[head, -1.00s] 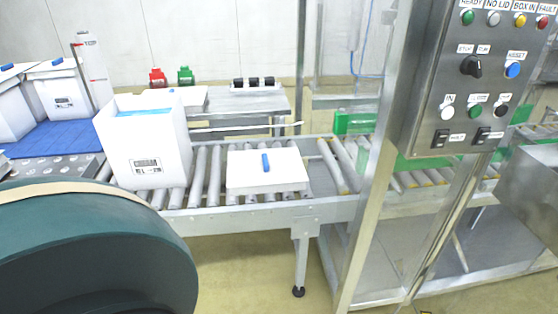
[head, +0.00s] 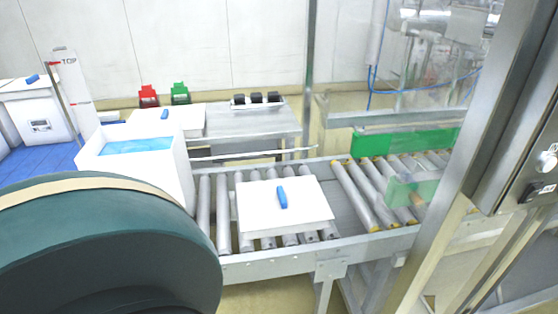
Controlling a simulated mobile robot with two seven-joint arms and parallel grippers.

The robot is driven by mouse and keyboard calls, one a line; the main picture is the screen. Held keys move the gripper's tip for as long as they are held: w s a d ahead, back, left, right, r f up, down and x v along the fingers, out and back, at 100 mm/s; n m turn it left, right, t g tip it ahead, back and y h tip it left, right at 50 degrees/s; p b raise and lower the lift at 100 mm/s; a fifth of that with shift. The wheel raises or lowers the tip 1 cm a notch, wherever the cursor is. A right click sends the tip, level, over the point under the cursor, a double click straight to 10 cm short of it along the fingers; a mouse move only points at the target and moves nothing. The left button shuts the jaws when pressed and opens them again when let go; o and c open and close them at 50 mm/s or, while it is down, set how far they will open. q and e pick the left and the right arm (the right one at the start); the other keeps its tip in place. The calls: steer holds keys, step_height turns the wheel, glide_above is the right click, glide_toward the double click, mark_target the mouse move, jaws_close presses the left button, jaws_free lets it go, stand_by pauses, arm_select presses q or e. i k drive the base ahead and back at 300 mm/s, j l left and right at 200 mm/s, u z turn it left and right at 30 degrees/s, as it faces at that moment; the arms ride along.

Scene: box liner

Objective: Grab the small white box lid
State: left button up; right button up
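A small white box lid (head: 303,212) with a blue handle (head: 282,197) lies flat on the roller conveyor (head: 222,218) in the head view, near the middle. To its left an open white box (head: 187,170) with a blue liner (head: 137,146) inside stands on the rollers. A large dark green rounded part, seemingly mine, fills the lower left and hides the lower part of the box. Neither of my grippers shows in the head view.
Another white lid (head: 170,122) lies on a metal table (head: 245,123) behind the conveyor, beside a black-topped rack (head: 257,102). Red (head: 148,96) and green (head: 180,93) items stand behind. A metal post (head: 440,190) and control panel (head: 540,165) border the right.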

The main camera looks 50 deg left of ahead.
mark_target(287, 206)
steer(key=i+j, duration=0.1)
steer(key=j, duration=1.7)
steer(key=i+z, duration=0.05)
steer(key=i, duration=0.05)
